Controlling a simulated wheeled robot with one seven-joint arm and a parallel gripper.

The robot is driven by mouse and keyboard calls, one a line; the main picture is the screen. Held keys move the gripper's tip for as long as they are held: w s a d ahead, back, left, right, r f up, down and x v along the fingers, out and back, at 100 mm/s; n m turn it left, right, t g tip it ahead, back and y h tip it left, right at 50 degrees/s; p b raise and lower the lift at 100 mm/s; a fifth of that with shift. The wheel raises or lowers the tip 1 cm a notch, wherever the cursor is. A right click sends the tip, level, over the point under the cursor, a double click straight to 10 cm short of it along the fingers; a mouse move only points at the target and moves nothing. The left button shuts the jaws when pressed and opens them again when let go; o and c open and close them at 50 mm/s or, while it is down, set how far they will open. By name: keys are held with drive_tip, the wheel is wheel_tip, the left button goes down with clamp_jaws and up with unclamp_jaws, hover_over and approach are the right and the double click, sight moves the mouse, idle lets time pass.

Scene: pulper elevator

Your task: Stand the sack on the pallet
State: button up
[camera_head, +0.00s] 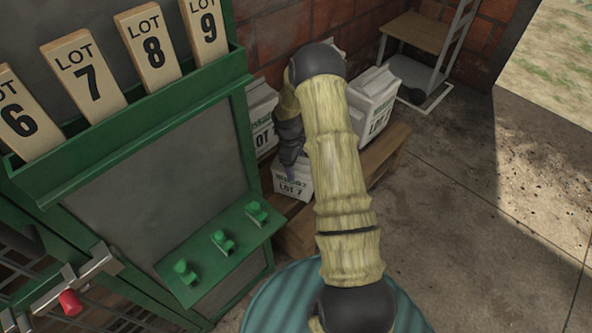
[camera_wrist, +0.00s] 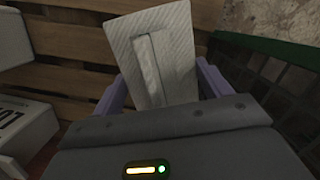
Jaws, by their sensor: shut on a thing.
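My gripper (camera_wrist: 160,88) is shut on a pale woven sack (camera_wrist: 150,45), with one purple finger on each side of it. In the head view my gripper (camera_head: 290,172) is at a small white sack marked LOT 7 (camera_head: 294,188), by the front edge of the wooden pallet (camera_head: 390,150). The pallet's slats (camera_wrist: 70,38) show behind the held sack in the wrist view. The sack's base is hidden, so I cannot tell whether it touches the pallet.
White sacks stand on the pallet at the back left (camera_head: 262,112) and right (camera_head: 374,100). A green cabinet (camera_head: 245,130) is close on the left. The concrete floor (camera_head: 460,220) at right is clear.

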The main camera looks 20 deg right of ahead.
drive_tip(key=shift+f+b, duration=0.5)
drive_tip(key=shift+f, duration=1.35)
drive_tip(key=o, duration=2)
drive_tip(key=shift+o, duration=0.2)
drive_tip(key=r+p, duration=0.1)
drive_tip(key=r, duration=0.3)
drive_tip(key=w+r+p, duration=0.1)
drive_tip(key=r, duration=0.3)
drive_tip(key=a+r+p, duration=0.1)
drive_tip(key=r, duration=0.3)
drive_tip(key=shift+w+a+p, duration=0.1)
drive_tip(key=shift+w+p, duration=0.05)
drive_tip(key=shift+p, duration=0.25)
